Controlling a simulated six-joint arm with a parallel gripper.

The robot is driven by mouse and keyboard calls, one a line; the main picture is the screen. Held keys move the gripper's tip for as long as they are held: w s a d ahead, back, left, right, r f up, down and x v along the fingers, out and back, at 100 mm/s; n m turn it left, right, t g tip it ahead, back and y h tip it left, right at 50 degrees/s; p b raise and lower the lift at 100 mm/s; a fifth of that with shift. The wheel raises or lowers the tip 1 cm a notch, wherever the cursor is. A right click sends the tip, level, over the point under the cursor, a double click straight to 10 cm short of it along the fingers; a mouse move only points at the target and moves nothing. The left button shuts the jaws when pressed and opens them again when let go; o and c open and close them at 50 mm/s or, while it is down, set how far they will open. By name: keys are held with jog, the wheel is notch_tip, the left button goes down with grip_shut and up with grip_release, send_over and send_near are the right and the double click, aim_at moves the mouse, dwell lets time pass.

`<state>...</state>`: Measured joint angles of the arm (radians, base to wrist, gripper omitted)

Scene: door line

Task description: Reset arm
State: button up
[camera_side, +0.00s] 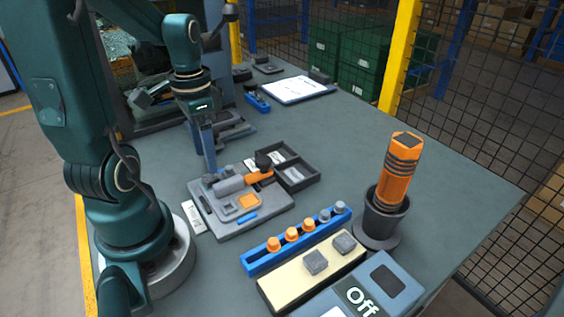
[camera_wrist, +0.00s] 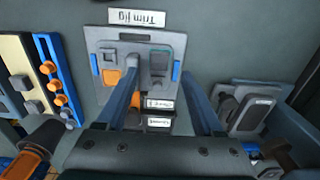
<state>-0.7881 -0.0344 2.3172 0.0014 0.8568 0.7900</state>
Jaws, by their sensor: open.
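My gripper (camera_side: 208,160) hangs, fingers down, above the far left edge of the grey trim jig (camera_side: 270,212). In the wrist view its two blue fingers (camera_wrist: 163,72) are spread, with nothing held between them. The jig shows below them, with its "Trim jig" label (camera_wrist: 137,17). The jig bears grey raised parts, an orange square (camera_side: 249,201) and blue side pieces.
A dark divided tray (camera_side: 308,182) stands behind the jig. A blue rail (camera_side: 256,265) with orange and grey knobs, a cream block (camera_side: 283,288) and an "Off" panel (camera_side: 395,276) are in front. An orange cylinder (camera_side: 395,182) stands in a black cup (camera_side: 377,228). Bare table lies at right.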

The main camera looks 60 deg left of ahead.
jog(key=shift+w+d+r, duration=0.1)
jog(key=shift+w+d, duration=0.1)
jog(key=d+r+t, duration=0.2)
jog(key=d+r, duration=0.1)
jog(key=d, duration=0.3)
jog(key=d+r+t, duration=0.3)
jog(key=d+r, duration=0.1)
jog(key=d, duration=0.3)
jog(key=shift+d+r+t, duration=0.25)
jog(key=shift+t, duration=0.05)
